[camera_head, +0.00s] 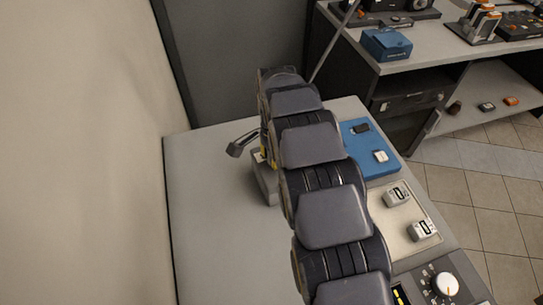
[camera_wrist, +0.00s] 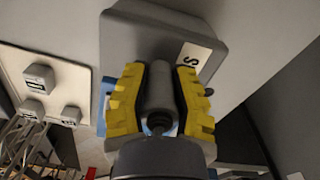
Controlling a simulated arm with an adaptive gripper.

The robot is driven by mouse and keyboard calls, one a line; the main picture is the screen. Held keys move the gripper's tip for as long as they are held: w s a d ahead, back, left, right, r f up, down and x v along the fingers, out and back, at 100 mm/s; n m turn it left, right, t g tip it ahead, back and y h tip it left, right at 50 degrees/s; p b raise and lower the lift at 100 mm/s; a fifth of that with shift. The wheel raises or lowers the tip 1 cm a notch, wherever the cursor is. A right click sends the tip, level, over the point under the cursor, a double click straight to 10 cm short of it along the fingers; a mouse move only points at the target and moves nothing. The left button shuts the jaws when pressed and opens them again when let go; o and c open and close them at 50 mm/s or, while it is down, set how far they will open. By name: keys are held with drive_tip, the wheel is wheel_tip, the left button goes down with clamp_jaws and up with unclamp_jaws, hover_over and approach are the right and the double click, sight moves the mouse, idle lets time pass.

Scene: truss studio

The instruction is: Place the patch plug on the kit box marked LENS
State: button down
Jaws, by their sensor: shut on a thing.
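In the wrist view, my gripper (camera_wrist: 160,72) has its yellow-padded fingers shut on the patch plug (camera_wrist: 160,92), a dark grey cylinder. Below it is a grey kit box (camera_wrist: 150,28) with a pale label (camera_wrist: 194,57). Only an "S" reads clearly on the label; my gripper covers part of the box. I cannot tell whether the plug touches the box. In the head view, my arm hides most of the gripper; a bit of yellow (camera_head: 262,155) shows above the grey box (camera_head: 265,186). The plug is not clearly seen there.
Right of my arm are a blue tray (camera_head: 374,169) with a dark item and a white item, a beige panel (camera_head: 400,238) with two grey blocks, and a knob unit (camera_head: 445,284). A shelf with a blue box (camera_head: 386,44) stands behind.

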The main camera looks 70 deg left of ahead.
drive_tip(key=shift+f, duration=0.25)
drive_tip(key=c, duration=0.9)
unclamp_jaws()
drive_tip(key=shift+f, duration=0.1)
drive_tip(key=shift+c, duration=0.2)
wheel_tip(320, 180, up, 12)
drive_tip(key=shift+r, duration=0.15)
